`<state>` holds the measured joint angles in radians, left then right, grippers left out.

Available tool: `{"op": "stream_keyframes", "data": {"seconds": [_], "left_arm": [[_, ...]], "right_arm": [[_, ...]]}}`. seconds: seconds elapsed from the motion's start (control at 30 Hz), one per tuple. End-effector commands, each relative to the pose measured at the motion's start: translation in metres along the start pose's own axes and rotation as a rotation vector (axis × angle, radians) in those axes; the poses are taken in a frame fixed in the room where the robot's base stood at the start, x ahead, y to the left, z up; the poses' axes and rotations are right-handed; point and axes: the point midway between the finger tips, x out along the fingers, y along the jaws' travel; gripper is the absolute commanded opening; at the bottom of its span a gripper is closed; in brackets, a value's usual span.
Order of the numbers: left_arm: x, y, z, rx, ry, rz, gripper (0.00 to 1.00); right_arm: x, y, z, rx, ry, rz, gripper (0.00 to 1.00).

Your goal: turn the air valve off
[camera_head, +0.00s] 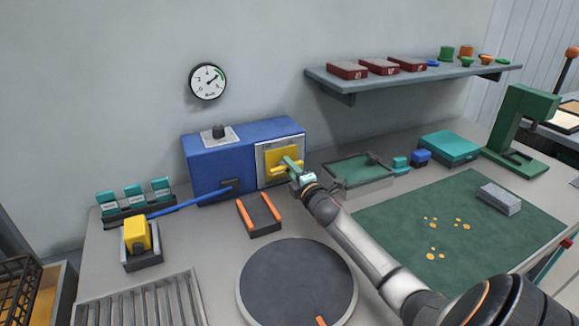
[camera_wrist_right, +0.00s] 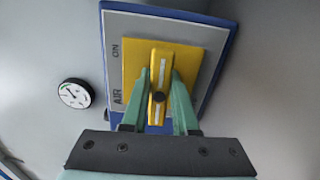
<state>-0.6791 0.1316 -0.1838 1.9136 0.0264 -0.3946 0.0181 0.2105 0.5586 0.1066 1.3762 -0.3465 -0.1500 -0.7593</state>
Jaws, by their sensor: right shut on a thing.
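The air valve has a yellow bar handle (camera_wrist_right: 160,60) with a white line, on a yellow square plate (camera_wrist_right: 192,62). In the head view the yellow plate (camera_head: 270,160) sits on the front of a blue box (camera_head: 215,163). The wrist view shows the words AIR and ON on the grey panel (camera_wrist_right: 115,70); the bar runs parallel to this line of text. My right gripper (camera_head: 292,165) is at the valve. In the wrist view its green fingers (camera_wrist_right: 161,85) lie on both sides of the handle, shut on it. My left gripper is not in view.
A gauge (camera_head: 208,81) hangs on the wall above the box. A blue bar (camera_head: 185,205) sticks out left from the box. An orange-railed holder (camera_head: 260,214) and a dark round plate (camera_head: 297,282) lie in front. A shelf (camera_head: 420,76) is at upper right.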

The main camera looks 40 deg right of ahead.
Motion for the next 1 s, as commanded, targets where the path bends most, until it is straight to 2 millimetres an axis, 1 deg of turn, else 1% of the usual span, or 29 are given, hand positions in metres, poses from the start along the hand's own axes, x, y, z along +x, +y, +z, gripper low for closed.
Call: {"op": "stream_keyframes", "data": {"seconds": [0.2, 0.67, 0.7, 0.93, 1.0], "left_arm": [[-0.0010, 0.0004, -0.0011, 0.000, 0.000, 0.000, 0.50], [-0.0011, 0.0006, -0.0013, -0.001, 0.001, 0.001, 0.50], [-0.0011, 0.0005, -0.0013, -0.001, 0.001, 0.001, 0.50], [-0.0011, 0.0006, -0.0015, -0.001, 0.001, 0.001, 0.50], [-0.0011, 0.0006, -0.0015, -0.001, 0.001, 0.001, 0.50]], "right_arm": [[0.0000, -0.0005, 0.0001, 0.055, -0.001, 0.000, 0.00], [0.0000, -0.0009, 0.0001, 0.069, -0.001, 0.000, 0.00], [0.0000, -0.0009, 0.0001, 0.069, -0.001, -0.001, 0.30], [0.0000, -0.0008, 0.0000, 0.066, 0.000, 0.000, 0.56], [0.0000, -0.0008, 0.0000, 0.065, 0.000, 0.000, 0.57]]}}
